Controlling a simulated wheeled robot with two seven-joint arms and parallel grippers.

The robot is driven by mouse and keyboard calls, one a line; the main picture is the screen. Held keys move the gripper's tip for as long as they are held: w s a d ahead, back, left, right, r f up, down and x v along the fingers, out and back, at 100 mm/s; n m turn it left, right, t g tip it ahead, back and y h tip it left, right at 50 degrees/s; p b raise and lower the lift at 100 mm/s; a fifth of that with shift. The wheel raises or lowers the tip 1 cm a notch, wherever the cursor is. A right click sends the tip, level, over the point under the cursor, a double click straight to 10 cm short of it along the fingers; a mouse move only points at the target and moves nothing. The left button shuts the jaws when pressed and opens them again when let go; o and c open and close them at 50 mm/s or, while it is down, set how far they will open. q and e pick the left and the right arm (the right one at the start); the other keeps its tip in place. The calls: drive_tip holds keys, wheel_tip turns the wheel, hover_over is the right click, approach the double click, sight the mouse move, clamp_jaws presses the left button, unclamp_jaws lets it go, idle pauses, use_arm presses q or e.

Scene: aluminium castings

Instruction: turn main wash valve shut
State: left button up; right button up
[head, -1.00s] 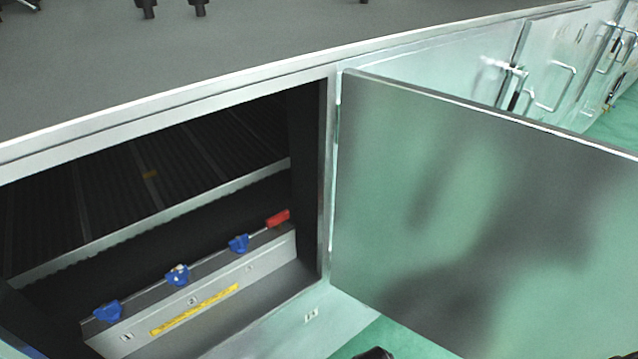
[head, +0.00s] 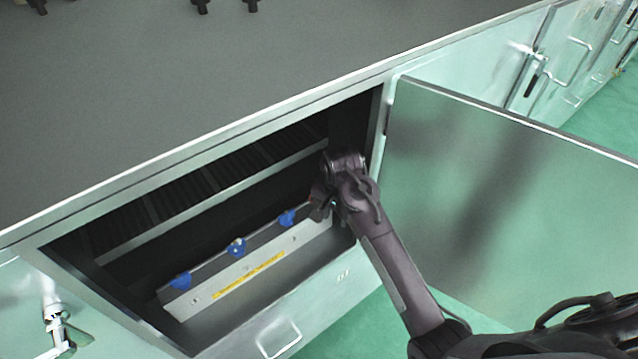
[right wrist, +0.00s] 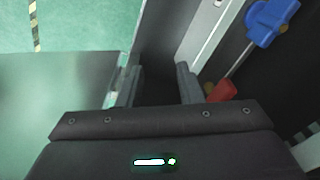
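A grey valve panel (head: 215,287) with a yellow label strip sits low inside the open cabinet. Three blue valve handles (head: 180,281) (head: 237,247) (head: 287,218) stand in a row along its top. A red handle (right wrist: 222,92) shows in the right wrist view, near a blue handle (right wrist: 262,22); my gripper hides it in the head view. Which valve is the main wash valve cannot be read. My right gripper (head: 321,203) is inside the opening at the panel's right end. Its fingers (right wrist: 158,86) are apart and empty, with the red handle just outside the right finger. My left gripper is not in view.
The open cabinet door (head: 480,190) stands to the right of my right arm. The cabinet's right post (head: 378,125) is close to the gripper. A grey worktop (head: 200,90) overhangs the opening. Green floor (head: 350,325) lies in front.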

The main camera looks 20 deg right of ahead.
drive_tip(key=w+r+m, duration=0.1)
drive_tip(key=w+r, duration=0.1)
drive_tip(key=w+a+r+m, duration=0.1)
drive_tip(key=w+r+m, duration=0.1)
drive_tip(key=w+r, duration=0.1)
drive_tip(key=w+r+m+g, duration=0.1)
drive_tip(key=w+r+m, duration=0.1)
drive_tip(key=w+r, duration=0.1)
drive_tip(key=shift+a+r+p, duration=0.2)
drive_tip(key=shift+a+p, duration=0.1)
drive_tip(key=shift+w, duration=0.1)
drive_tip(key=shift+f+p, duration=0.35)
drive_tip(key=shift+f, duration=0.1)
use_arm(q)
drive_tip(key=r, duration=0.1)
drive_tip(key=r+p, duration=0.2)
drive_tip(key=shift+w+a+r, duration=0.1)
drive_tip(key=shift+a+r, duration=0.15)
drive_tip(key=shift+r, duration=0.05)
use_arm(e)
wheel_tip(320, 180, down, 7)
drive_tip(key=shift+r, duration=0.2)
clamp_jaws()
